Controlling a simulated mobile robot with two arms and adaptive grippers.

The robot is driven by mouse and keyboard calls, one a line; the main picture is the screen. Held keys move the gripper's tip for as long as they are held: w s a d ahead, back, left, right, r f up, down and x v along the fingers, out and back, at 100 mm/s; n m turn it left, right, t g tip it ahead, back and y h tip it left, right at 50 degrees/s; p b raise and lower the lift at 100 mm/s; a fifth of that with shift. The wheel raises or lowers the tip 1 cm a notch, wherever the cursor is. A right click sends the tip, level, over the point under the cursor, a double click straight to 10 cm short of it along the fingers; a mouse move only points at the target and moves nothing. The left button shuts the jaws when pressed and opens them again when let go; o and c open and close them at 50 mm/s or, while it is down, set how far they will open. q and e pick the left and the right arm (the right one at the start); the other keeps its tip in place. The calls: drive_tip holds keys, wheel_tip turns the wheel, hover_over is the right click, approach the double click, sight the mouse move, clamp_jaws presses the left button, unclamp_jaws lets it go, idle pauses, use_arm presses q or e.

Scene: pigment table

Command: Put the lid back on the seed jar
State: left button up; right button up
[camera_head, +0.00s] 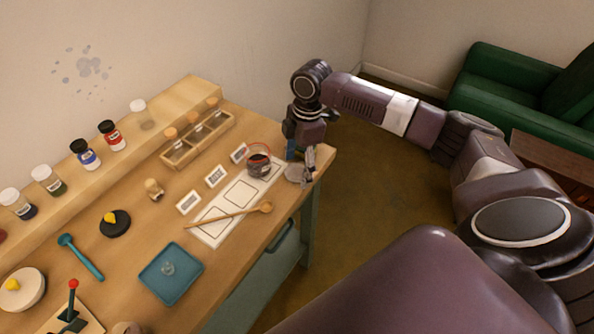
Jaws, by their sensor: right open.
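My right gripper (300,160) is open, pointing down just right of the jar at the table's right edge. A pale grey round piece (294,173), perhaps the lid, shows at its fingertips. I cannot tell whether they touch it. My left gripper is not in view.
A wooden spoon (235,214) lies across the white sheet (207,232), beside small label cards (215,176). A divided wooden box (198,140) stands behind. Several pigment jars (85,154) line the raised back shelf.

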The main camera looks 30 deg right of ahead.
sight(298, 170)
drive_tip(key=c, duration=1.2)
drive_tip(key=shift+c, duration=0.2)
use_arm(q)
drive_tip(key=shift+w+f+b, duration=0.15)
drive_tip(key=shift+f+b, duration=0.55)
use_arm(e)
wheel_tip(298, 170, up, 20)
